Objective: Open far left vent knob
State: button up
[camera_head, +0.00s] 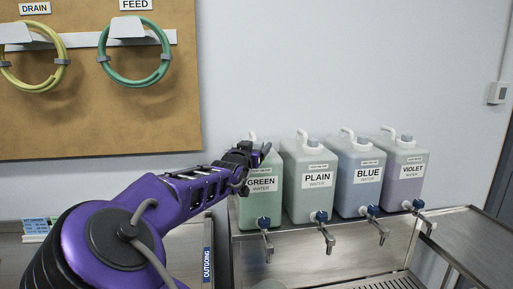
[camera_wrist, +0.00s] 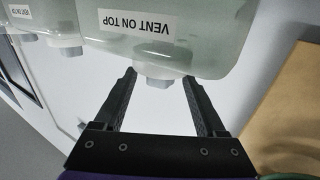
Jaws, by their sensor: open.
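The far left container (camera_head: 261,207) is labelled GREEN WATER and stands at the left end of a row on a metal bench. In the wrist view its upper part (camera_wrist: 215,45) shows upside down, with a VENT ON TOP label. Its pale grey vent knob (camera_wrist: 158,80) lies between the tips of my open gripper (camera_wrist: 159,85), with a visible gap on each side. Whether a finger touches it I cannot tell. In the head view my gripper (camera_head: 258,152) is at the top left of this container and hides the knob.
PLAIN (camera_head: 309,203), BLUE (camera_head: 362,197) and VIOLET (camera_head: 405,190) containers stand close on the right, each with a top knob and handle. Blue-handled taps stick out in front. A brown board (camera_head: 100,115) with yellow and green hose coils hangs on the wall at left.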

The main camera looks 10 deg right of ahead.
jog(key=shift+w+d, duration=0.15)
jog(key=shift+w, duration=0.05)
grip_shut()
dwell(0.3)
